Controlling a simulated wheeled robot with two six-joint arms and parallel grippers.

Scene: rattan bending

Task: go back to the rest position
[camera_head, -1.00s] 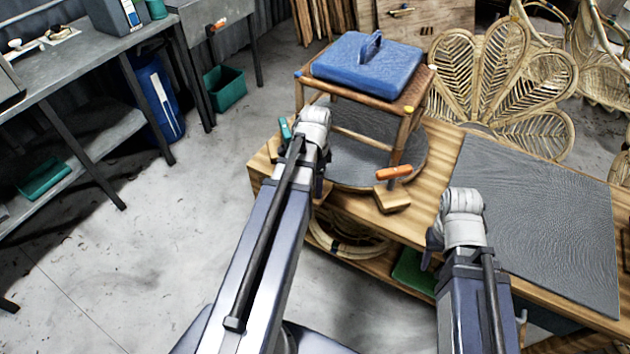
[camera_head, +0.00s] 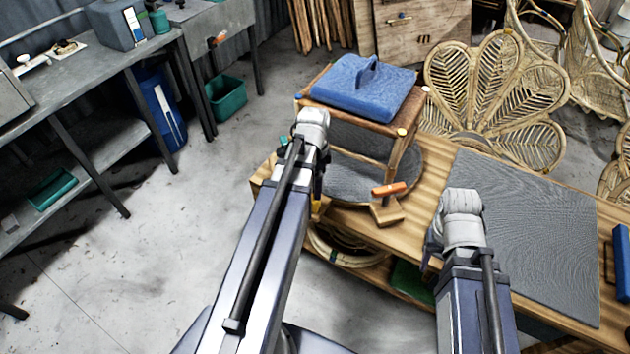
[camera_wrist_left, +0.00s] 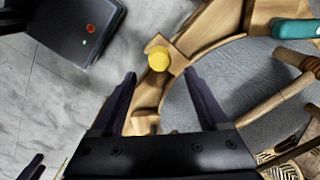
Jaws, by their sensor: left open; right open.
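My left gripper (camera_wrist_left: 160,85) is open in the left wrist view, with nothing between its two dark fingers. A yellow knob (camera_wrist_left: 158,58) on a wooden block lies just beyond the fingertips. In the head view my left arm reaches up to the left side of the round turntable (camera_head: 345,185), and its wrist hides most of the gripper. My right gripper (camera_head: 433,243) is open and mostly hidden by its wrist, beside the left edge of the grey mat (camera_head: 525,235). I cannot see anything held in it.
A stool with a blue pad (camera_head: 362,90) stands on the turntable. An orange-handled clamp (camera_head: 389,189) sits at the turntable's near edge. A rattan petal chair back (camera_head: 500,95) stands behind the wooden bench (camera_head: 430,160). The floor to the left is open up to the metal workbench (camera_head: 100,80).

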